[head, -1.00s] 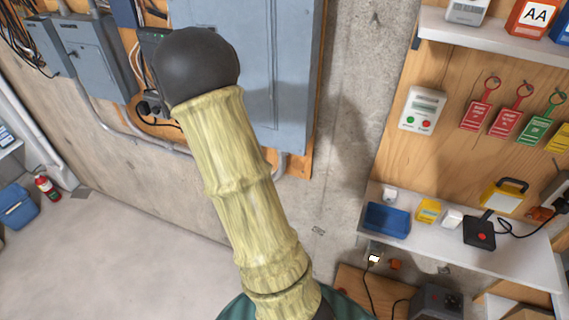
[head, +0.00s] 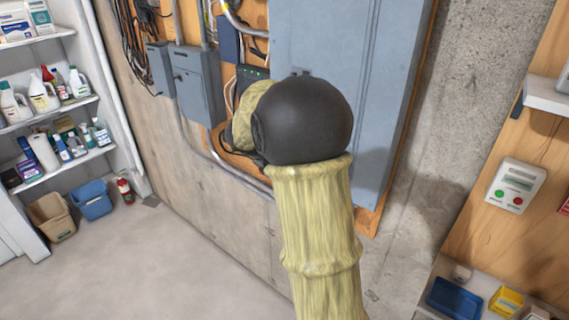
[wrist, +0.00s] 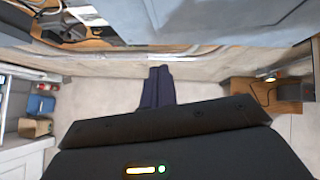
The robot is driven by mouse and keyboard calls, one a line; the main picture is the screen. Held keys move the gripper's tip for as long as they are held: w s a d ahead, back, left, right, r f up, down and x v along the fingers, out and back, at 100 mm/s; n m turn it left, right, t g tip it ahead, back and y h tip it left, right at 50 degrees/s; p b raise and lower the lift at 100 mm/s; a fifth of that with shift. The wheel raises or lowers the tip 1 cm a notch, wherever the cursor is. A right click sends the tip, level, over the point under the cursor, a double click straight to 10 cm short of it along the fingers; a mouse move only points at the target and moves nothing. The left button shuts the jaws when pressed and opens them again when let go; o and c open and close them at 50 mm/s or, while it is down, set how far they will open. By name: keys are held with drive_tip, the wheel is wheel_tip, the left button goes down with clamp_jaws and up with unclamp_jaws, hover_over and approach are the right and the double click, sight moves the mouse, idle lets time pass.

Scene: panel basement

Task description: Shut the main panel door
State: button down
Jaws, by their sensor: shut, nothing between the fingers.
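The main panel (head: 385,95) is a large grey metal box on a wooden board on the concrete wall. My own arm covers its lower left part in the head view. I cannot tell from this angle how far its door stands open. In the wrist view a grey metal surface (wrist: 225,28), likely the panel's, spans the top of the picture. My gripper (wrist: 158,72) shows below it in the wrist view, with its dark fingers together and empty. It appears apart from the grey surface. In the head view my gripper is hidden behind my arm.
Smaller grey boxes (head: 197,85) with conduit and loose cables are left of the panel. Shelves of bottles (head: 45,95) stand at the far left, with a fire extinguisher (head: 125,190) nearby. A workbench with a blue tray (head: 455,298) is at right.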

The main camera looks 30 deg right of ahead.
drive_tip(key=v, duration=0.3)
drive_tip(key=b+v, duration=0.1)
drive_tip(key=v, duration=0.1)
drive_tip(key=shift+w+a+r, duration=0.1)
drive_tip(key=shift+w+a, duration=0.1)
drive_tip(key=shift+a, duration=0.3)
drive_tip(key=s+a+f+n+t+y+b, duration=0.15)
drive_tip(key=a+f+n+y, duration=0.35)
drive_tip(key=n, duration=0.9)
drive_tip(key=s+a+f+n+t+y+b, duration=0.1)
drive_tip(key=a+f+n+t, duration=0.2)
drive_tip(key=a+n, duration=0.75)
drive_tip(key=s+d+f+n+g, duration=0.1)
drive_tip(key=s+f+n+g, duration=0.2)
drive_tip(key=s+n, duration=0.6)
drive_tip(key=s+f+n+g+y+b, duration=0.1)
drive_tip(key=s+f+n+g, duration=0.3)
drive_tip(key=s+f+n, duration=0.4)
drive_tip(key=s+n, duration=0.2)
drive_tip(key=n, duration=0.3)
drive_tip(key=shift+s+d, duration=0.2)
drive_tip(key=shift+d, duration=0.15)
